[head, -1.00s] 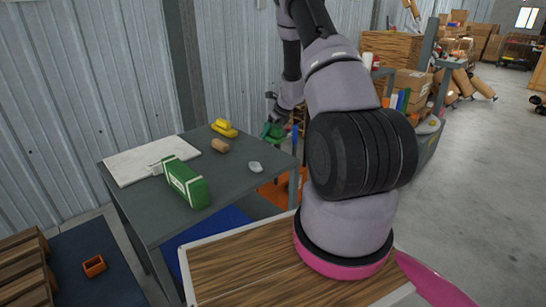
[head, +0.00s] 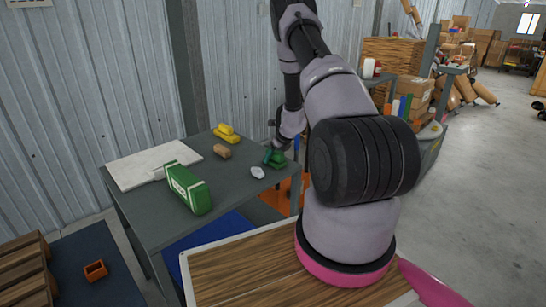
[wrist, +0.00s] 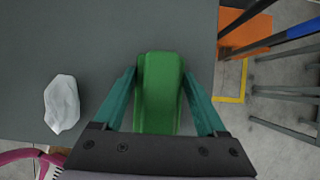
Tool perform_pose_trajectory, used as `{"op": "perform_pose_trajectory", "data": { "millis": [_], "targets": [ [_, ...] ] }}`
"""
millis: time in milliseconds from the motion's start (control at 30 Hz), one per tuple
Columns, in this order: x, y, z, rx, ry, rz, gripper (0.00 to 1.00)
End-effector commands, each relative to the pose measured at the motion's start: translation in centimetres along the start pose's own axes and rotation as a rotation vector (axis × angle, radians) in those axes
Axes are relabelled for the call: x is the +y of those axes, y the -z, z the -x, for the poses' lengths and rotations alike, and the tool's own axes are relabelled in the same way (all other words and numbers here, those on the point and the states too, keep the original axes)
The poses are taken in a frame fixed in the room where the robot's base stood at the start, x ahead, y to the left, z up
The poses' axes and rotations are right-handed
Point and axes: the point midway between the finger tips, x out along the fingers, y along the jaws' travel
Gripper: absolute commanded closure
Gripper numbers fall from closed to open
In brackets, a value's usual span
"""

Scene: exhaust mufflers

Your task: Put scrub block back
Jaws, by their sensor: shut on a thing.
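My gripper (wrist: 160,104) is shut on a green block with rounded edges (wrist: 160,85), which I take to be the scrub block. The teal fingers press on its two long sides. In the head view the gripper (head: 270,155) and the green block (head: 278,161) are at the right end of the grey table (head: 226,184), near its edge. The block is at or just above the tabletop; I cannot tell whether it touches. A crumpled white lump (head: 257,172) lies left of it, apart, and also shows in the wrist view (wrist: 62,103).
On the table are a brown block (head: 221,151), a yellow object (head: 227,133), a green and white box (head: 188,187) and a white board (head: 152,165). In the wrist view, an orange bin (wrist: 243,30) lies beyond the right edge. Bare tabletop surrounds the green block.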

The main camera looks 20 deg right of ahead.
Motion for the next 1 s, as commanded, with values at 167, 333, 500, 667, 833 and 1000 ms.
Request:
{"op": "perform_pose_trajectory", "data": {
  "millis": [167, 333, 500, 667, 833, 1000],
  "targets": [
    [0.0, 0.1, -0.1, 0.0, 0.0, 0.0, 0.0],
    [0.0, 0.0, 0.0, 0.0, 0.0, 0.0, 0.0],
    [0.0, -0.1, 1.6, 0.0, 0.001, 0.001, 0.0],
    [-0.1, -0.2, 4.9, -0.001, 0.002, 0.001, 0.0],
    [0.0, -0.2, 8.6, -0.002, 0.001, 0.001, 0.0],
    [-0.1, -0.2, 11.1, -0.001, 0.001, 0.001, 0.0]
  ]
}}
